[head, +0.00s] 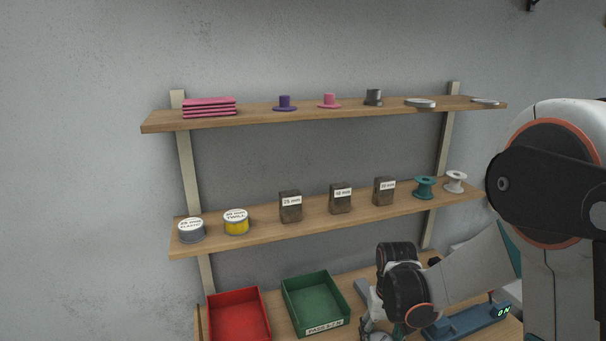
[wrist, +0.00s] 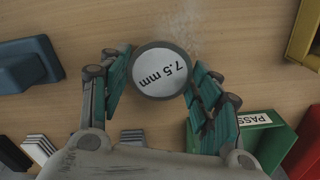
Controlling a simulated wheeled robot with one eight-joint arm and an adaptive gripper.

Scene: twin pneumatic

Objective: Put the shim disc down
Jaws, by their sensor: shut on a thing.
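The shim disc (wrist: 162,72) is round, with a dark rim and a pale face marked "7.5 mm". In the wrist view it sits between the teal pads of my gripper (wrist: 160,78), which is shut on it. The wooden worktop (wrist: 150,20) lies below the disc. I cannot tell whether the disc touches it. In the head view my gripper (head: 374,328) is low over the worktop, right of the green tray, cut by the lower edge. The disc cannot be made out there.
The green tray (head: 324,311) labelled PASS and the red tray (head: 237,317) stand left of my gripper. A blue device (head: 468,323) with a lit display is to its right. The wrist view shows a yellow container (wrist: 304,35). Two loaded shelves (head: 260,116) hang above.

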